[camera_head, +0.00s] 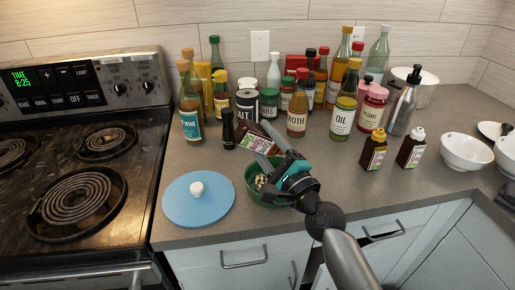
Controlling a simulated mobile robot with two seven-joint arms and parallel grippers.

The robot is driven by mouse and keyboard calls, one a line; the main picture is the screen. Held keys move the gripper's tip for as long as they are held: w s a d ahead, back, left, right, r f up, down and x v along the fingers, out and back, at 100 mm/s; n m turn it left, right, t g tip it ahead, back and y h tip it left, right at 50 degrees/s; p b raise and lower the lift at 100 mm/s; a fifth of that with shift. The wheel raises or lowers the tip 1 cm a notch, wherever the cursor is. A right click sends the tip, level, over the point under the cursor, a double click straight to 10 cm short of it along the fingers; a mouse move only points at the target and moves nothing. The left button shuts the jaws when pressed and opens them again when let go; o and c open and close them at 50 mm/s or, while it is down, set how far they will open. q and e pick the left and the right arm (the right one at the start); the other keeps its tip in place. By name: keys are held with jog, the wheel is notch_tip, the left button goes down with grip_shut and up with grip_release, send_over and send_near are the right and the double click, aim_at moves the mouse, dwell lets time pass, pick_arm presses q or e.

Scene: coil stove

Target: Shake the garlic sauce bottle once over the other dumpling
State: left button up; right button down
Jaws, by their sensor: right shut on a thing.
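My right gripper (270,155) is shut on a dark bottle (257,139) with a pale pink and green label, probably the garlic sauce bottle; its label is too small to read. The bottle is tilted, just above and behind a green bowl (252,178). Pale food (260,182), probably a dumpling, shows inside the bowl. My gripper and wrist hide much of the bowl, so I cannot tell how many dumplings lie in it. My left gripper is not in view.
A blue lid (185,210) with a white knob lies left of the bowl. Many bottles and jars crowd behind, including a wine bottle (191,125) and an oil bottle (342,122). Two small sauce bottles (374,155) and white bowls (463,155) stand right. The coil stove (70,205) is left.

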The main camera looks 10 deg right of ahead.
jog(key=shift+d+r+m+t+b, duration=0.2)
jog(key=shift+d+m+t+b, duration=0.3)
jog(key=shift+m, duration=0.7)
jog(key=shift+r, duration=0.1)
notch_tip(320, 180, up, 4)
jog(key=p, duration=0.4)
jog(key=shift+r+p, duration=0.2)
jog(key=shift+p, duration=0.1)
notch_tip(320, 180, down, 6)
jog(key=b, duration=0.5)
jog(key=shift+b, duration=0.35)
jog(key=shift+r+p, duration=0.55)
jog(key=shift+r, duration=0.15)
